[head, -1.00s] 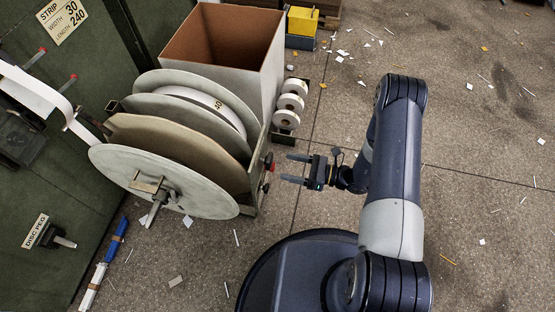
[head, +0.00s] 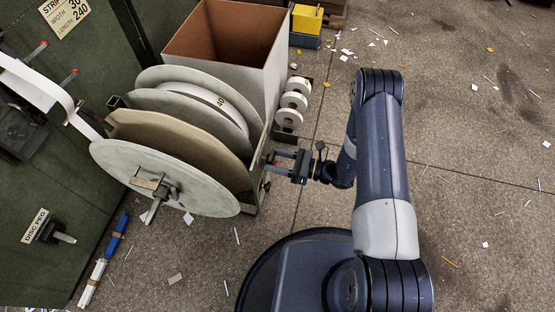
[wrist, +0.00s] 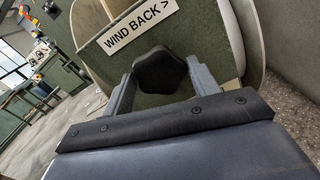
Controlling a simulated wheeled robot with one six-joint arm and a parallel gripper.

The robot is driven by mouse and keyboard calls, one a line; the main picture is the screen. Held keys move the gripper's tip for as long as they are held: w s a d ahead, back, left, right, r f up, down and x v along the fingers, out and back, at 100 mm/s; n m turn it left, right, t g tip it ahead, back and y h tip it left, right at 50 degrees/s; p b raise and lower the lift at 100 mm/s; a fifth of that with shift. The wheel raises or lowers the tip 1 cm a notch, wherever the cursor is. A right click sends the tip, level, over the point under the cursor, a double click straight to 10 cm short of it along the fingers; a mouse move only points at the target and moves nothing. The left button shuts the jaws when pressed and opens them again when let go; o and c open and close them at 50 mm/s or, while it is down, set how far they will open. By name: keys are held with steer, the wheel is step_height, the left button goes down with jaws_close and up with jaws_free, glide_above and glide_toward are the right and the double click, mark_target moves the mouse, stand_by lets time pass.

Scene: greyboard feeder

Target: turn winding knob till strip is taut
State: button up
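The winding knob (wrist: 162,72) is black and lobed, on a green panel below a "WIND BACK >" label (wrist: 138,27) in the wrist view. My gripper (wrist: 160,75) is open, with one finger on each side of the knob; I cannot tell whether they touch it. In the head view my gripper (head: 271,164) points left at the right side of the reel stand, and its fingertips partly hide the knob area. The white strip (head: 35,86) runs from the green machine at left and bends down toward the large reel (head: 165,180).
An open cardboard-lined bin (head: 270,75) stands behind the reels. Small white rolls (head: 292,101) stand right of it. A yellow box (head: 306,18) is at the back. A disc peg (head: 62,237) sticks out of the machine at lower left. The floor at right is open, with paper scraps.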

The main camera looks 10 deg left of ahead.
steer(key=c, duration=0.6)
steer(key=shift+m+b, duration=0.6)
steer(key=shift+m, duration=1.2)
steer(key=o, duration=1)
steer(key=d+p, duration=0.1)
steer(key=d, duration=0.9)
steer(key=shift+s+d+p, duration=0.4)
steer(key=shift+s, duration=0.05)
